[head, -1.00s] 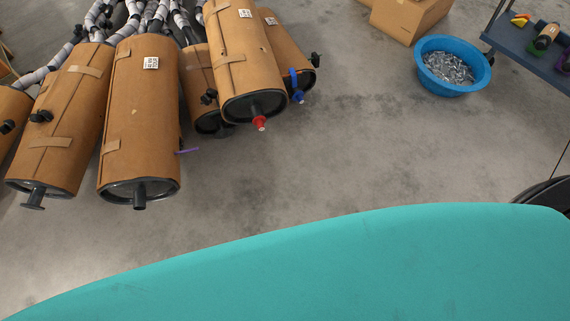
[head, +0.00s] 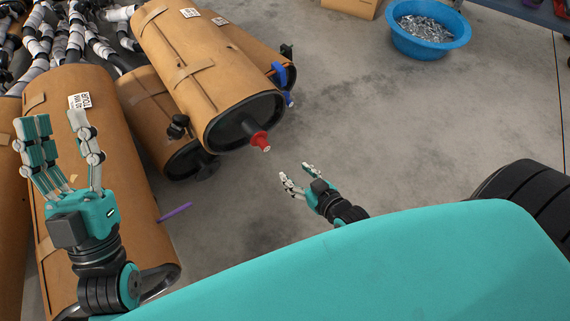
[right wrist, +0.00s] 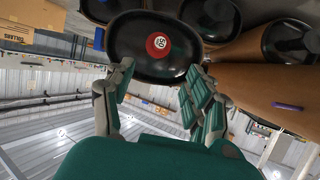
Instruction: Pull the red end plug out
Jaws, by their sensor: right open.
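The red end plug (head: 260,140) sticks out of the dark end cap of a brown wrapped muffler (head: 205,75) in the head view. In the right wrist view the red plug (right wrist: 158,44) faces me as a round disc with a pale centre, set in the black end cap. My right gripper (head: 295,171) is open and empty, a little below and right of the plug, apart from it. Its fingers (right wrist: 157,78) point toward the plug in the wrist view. My left gripper (head: 58,128) is open and empty, raised over another brown muffler at the left.
Other wrapped mufflers (head: 85,165) lie close by on the left, one with a blue plug (head: 289,99). A blue tub (head: 430,48) of metal parts stands at the upper right. The floor between is clear.

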